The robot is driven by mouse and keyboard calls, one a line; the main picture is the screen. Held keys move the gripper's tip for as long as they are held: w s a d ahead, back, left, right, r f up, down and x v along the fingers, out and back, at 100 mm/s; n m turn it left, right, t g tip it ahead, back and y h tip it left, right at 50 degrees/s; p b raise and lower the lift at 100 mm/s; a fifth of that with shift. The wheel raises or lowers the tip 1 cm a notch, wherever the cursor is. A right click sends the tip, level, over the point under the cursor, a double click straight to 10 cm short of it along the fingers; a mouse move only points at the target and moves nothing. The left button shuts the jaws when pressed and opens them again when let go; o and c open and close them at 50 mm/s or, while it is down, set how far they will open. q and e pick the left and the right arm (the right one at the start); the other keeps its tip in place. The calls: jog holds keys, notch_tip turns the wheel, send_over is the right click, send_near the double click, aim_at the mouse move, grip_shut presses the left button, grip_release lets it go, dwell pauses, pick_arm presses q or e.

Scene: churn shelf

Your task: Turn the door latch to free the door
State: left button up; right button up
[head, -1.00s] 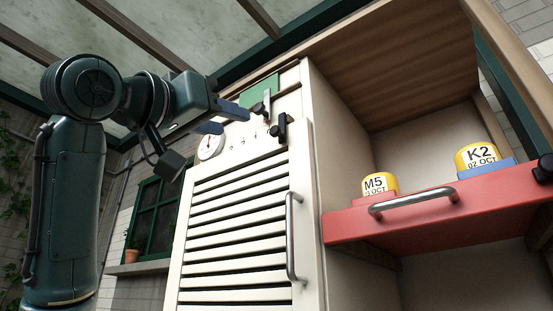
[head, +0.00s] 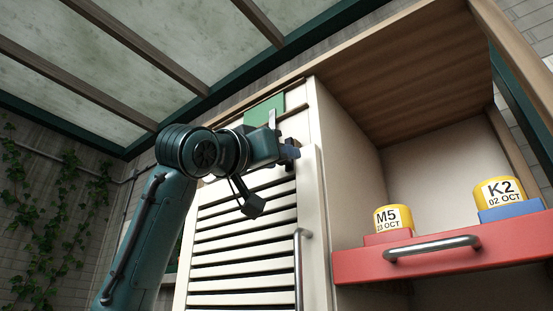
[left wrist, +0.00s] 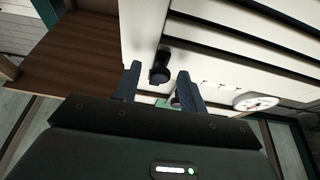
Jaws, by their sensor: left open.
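The white slatted door (head: 245,222) stands closed in the cabinet front. A black latch (left wrist: 160,72) with a round knob sits near the door's edge. In the left wrist view the knob shows between the fingertips of my left gripper (left wrist: 157,76), with gaps at both sides. In the head view my left gripper (head: 286,156) is at the door's upper right corner and mostly hides the latch. My left gripper is open. I cannot tell how deep the knob sits between the fingers. My right gripper is out of view.
A metal door handle (head: 303,265) is below the latch. To the right, a red drawer (head: 450,258) in the open bay carries yellow M5 (head: 392,217) and K2 (head: 499,192) containers. A round dial (left wrist: 255,102) shows in the wrist view.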

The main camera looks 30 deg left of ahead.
pick_arm(q)
jog(key=shift+s, duration=0.1)
grip_shut()
dwell(0.3)
